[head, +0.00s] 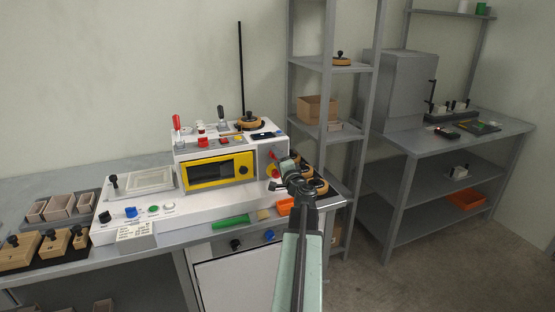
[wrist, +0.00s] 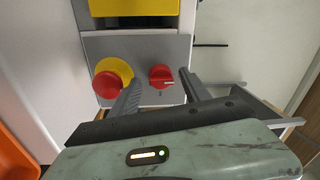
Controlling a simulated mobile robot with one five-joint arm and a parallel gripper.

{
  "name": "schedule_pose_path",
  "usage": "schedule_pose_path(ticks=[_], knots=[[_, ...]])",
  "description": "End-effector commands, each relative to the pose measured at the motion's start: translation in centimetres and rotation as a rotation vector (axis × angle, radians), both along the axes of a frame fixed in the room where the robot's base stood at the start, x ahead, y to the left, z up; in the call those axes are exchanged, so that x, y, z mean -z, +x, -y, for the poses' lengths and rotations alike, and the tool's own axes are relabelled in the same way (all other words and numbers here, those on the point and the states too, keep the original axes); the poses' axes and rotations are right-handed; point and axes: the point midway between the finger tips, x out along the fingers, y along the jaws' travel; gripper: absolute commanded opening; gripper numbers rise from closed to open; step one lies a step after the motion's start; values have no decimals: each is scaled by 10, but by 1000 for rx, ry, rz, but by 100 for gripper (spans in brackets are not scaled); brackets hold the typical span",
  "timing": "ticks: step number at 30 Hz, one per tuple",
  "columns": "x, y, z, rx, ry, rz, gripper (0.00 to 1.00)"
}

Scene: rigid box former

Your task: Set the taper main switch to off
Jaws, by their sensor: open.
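A white and grey machine with a yellow-framed window (head: 218,171) stands on the bench. Its grey right-hand panel carries a red rotary switch (wrist: 161,76), seen in the wrist view with a light mark near its lower right. Left of the switch is a red mushroom button (wrist: 107,84) on a yellow disc. My gripper (wrist: 161,82) is open, its fingers on either side of the rotary switch. I cannot tell whether they touch it. In the head view my gripper (head: 289,165) is in front of this panel and partly hides it.
Wooden blocks (head: 20,250) and small open boxes (head: 62,205) sit at the bench's left. A green bar (head: 231,222) and an orange tray (head: 285,206) lie near the front edge. Grey shelving (head: 335,125) stands close behind my gripper to the right.

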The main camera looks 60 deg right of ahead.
Motion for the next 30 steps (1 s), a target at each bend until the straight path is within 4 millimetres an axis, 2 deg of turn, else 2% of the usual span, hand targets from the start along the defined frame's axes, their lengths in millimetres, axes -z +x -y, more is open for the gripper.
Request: schedule_pose_path(ticks=[9, 12, 30], knots=[[5, -49, -37, 2, 0, -1, 55], [6, -58, -43, 1, -1, -2, 55], [6, -57, -42, 0, -1, -1, 55]])
